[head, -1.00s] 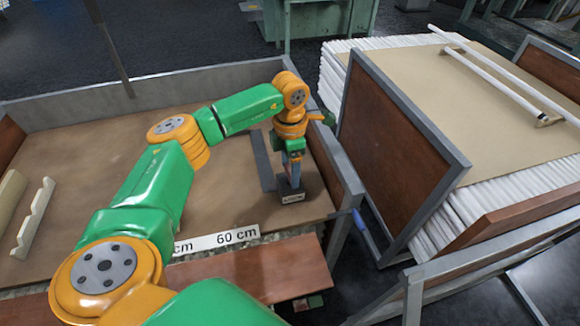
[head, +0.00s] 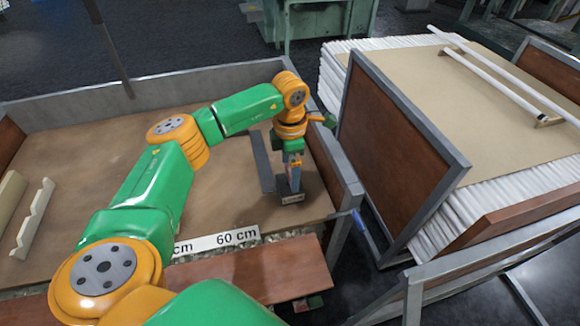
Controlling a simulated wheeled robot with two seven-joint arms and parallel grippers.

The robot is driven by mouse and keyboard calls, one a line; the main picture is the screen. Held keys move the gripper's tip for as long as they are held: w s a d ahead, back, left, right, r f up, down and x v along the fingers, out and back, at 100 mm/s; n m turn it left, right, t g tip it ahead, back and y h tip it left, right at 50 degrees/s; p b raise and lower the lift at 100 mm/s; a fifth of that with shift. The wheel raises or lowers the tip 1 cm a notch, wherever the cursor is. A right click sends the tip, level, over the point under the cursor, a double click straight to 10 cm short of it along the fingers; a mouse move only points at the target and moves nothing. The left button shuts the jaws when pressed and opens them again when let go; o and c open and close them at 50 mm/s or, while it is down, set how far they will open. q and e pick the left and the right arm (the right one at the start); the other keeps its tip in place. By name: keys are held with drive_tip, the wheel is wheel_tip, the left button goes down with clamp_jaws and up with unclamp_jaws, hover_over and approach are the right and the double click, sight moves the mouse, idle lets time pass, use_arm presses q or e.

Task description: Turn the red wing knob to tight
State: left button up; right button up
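The red wing knob cannot be made out; my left gripper covers the top of a small grey block (head: 291,186) with a label on its front. The block stands on the brown bench top (head: 110,195), near its right end and beside a dark grey flat strip (head: 262,165). My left gripper (head: 293,166) points straight down right over the block. Its fingers are too small and too covered to tell whether they are open or shut, or whether they touch a knob. My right gripper is not in view.
A white scale marked "60 cm" (head: 222,239) runs along the bench's front. A notched cream rest (head: 35,218) lies at the left. A grey-edged wall (head: 160,92) closes the back. A cart stacked with white tubes (head: 335,80) stands to the right, behind a brown panel (head: 395,150).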

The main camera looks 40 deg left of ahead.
use_arm(q)
wheel_tip(320, 180, up, 7)
drive_tip(key=shift+r, duration=0.1)
idle(0.5)
